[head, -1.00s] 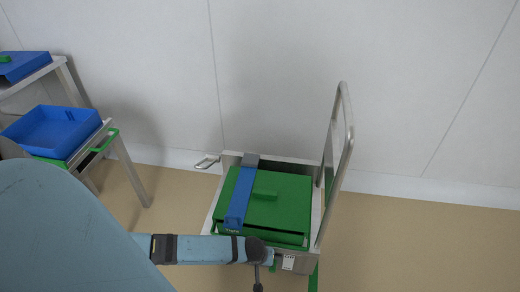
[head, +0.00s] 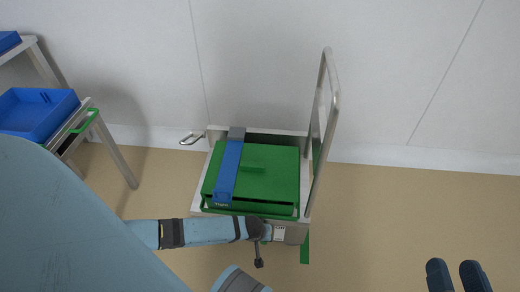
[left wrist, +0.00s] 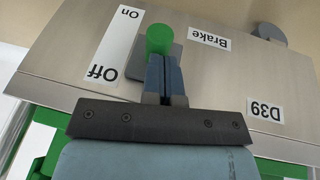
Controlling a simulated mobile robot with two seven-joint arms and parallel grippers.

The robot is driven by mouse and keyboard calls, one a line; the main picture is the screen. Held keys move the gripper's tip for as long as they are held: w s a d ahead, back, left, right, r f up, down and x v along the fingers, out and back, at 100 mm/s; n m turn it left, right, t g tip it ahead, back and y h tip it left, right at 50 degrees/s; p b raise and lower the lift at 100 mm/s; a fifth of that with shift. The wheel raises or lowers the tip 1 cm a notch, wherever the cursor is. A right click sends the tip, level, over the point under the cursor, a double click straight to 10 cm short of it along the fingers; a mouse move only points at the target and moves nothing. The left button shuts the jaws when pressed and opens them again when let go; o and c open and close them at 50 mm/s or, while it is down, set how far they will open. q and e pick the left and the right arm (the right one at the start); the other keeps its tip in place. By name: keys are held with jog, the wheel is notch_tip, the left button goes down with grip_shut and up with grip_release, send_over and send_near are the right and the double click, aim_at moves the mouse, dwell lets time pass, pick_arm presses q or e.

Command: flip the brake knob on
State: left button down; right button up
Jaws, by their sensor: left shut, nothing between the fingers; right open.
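The brake knob (left wrist: 159,38) is a round green knob on a grey plate, on a metal panel in the left wrist view. A white strip (left wrist: 107,45) left of it reads "On" at the far end and "Off" at the near end, upside down. A "Brake" label (left wrist: 209,39) is to its right. My left gripper (left wrist: 165,62) is shut and empty, its fingertips right at the knob's near side; I cannot tell if they touch. In the head view my left arm reaches the sealer's front, and its fingertips cannot be made out. My right gripper (head: 456,274) is open and empty at bottom right.
A blue tray (head: 38,112) is on a stand at left. Floor right of the sealer is clear.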

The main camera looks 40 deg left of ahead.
pick_arm(q)
jog(key=f+p, duration=0.1)
jog(key=p, duration=0.2)
jog(key=shift+s+d+f, duration=0.15)
jog(key=shift+s+f, duration=0.2)
jog(key=shift+f, duration=0.05)
notch_tip(320, 180, down, 3)
jog(key=shift+s+f+b, duration=0.1)
jog(key=shift+s+b, duration=0.05)
jog(key=shift+b, duration=0.2)
pick_arm(e)
jog(key=shift+s+a+r+m, duration=0.25)
jog(key=shift+s+r+m, duration=0.5)
jog(key=shift+m, duration=0.15)
notch_tip(320, 180, up, 6)
jog(key=t+p, duration=0.2)
jog(key=p, duration=0.4)
pick_arm(q)
jog(key=a+p+v, duration=0.1)
jog(key=p+v, duration=0.2)
jog(key=v, duration=1)
jog(key=shift+a+r+p, duration=0.35)
jog(key=shift+r, duration=0.1)
pick_arm(e)
jog(key=s+d+f+g+h, duration=0.1)
jog(key=d+f+g+h, duration=0.2)
jog(key=f, duration=0.5)
jog(key=shift+s+d+m+h, duration=0.2)
jog(key=shift+d+m+h, duration=0.2)
jog(key=shift+d+h, duration=0.1)
